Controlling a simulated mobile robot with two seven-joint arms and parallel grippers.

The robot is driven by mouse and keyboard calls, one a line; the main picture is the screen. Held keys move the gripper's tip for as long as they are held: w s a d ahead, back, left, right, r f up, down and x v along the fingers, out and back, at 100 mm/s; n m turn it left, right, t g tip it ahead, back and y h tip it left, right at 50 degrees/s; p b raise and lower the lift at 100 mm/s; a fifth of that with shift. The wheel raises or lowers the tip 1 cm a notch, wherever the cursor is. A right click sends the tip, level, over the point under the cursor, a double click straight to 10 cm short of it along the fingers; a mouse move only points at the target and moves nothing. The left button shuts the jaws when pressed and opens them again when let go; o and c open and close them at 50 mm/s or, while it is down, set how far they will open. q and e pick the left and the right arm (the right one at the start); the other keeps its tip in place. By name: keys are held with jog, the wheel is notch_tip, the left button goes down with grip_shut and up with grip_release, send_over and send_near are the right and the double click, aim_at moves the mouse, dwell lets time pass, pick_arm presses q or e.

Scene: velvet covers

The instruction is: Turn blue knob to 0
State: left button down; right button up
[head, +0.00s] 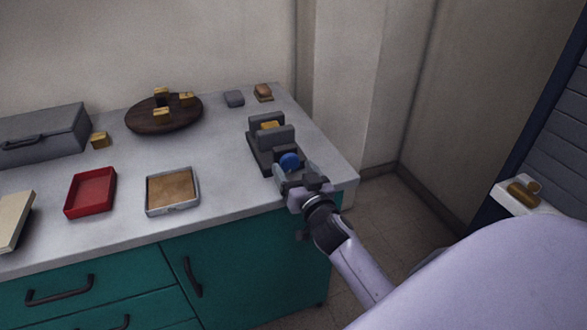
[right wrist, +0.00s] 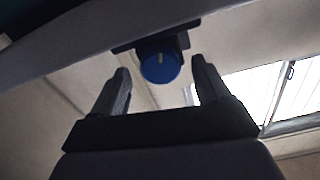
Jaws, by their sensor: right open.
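The blue knob (head: 289,161) sits on the front of a dark grey device (head: 262,150) at the right end of the counter. In the right wrist view the round blue knob (right wrist: 160,68) faces me with a pale pointer mark near its upper middle. My right gripper (head: 291,174) is open right in front of the knob. In the right wrist view its two fingers (right wrist: 162,85) stand apart, one on each side of the knob, with gaps visible. No scale or digits can be read. My left gripper is out of view.
A metal tray with a brown inside (head: 151,208), a red tray (head: 70,208), a round dark board with yellow blocks (head: 140,122) and a grey case (head: 60,122) stand left of the device. Small blocks (head: 234,98) lie behind it. The counter's right edge is close.

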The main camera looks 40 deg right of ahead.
jog(key=shift+w+d, duration=0.1)
jog(key=shift+w, duration=0.4)
jog(key=c, duration=1)
jog(key=shift+c, duration=0.2)
